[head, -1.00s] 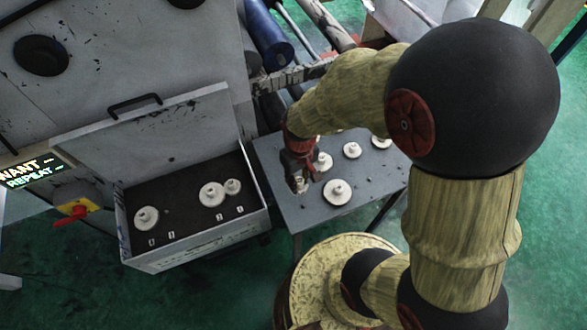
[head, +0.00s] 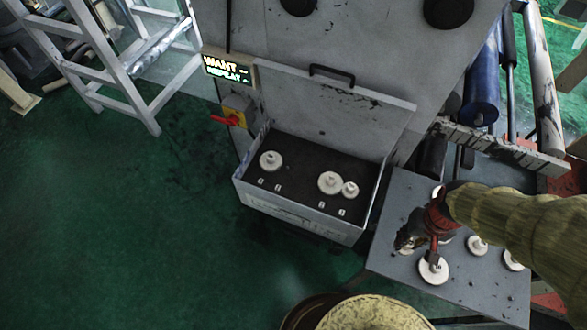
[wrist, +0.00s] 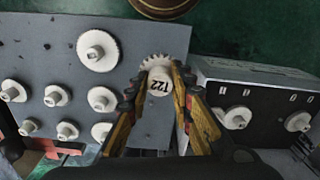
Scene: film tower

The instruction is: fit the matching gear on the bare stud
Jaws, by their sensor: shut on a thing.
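My gripper (wrist: 158,84) is shut on a white toothed gear (wrist: 158,68) in the wrist view; the mark on its hub appears to read T22, upside down. In the head view my gripper (head: 408,243) is low over the grey table, left of a larger white gear (head: 433,271). The open grey box (head: 300,220) stands left of the table, its lid raised. Inside are a gear at the left (head: 270,161) and two adjoining gears (head: 330,183) at the right. I cannot make out a bare stud.
Several other white gears, such as one at the left (wrist: 14,90), are spread on the grey table (wrist: 130,40). A lit display (head: 227,67) reading WANT and REPEAT and a red switch handle (head: 226,120) are left of the box. Green floor is clear at the left.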

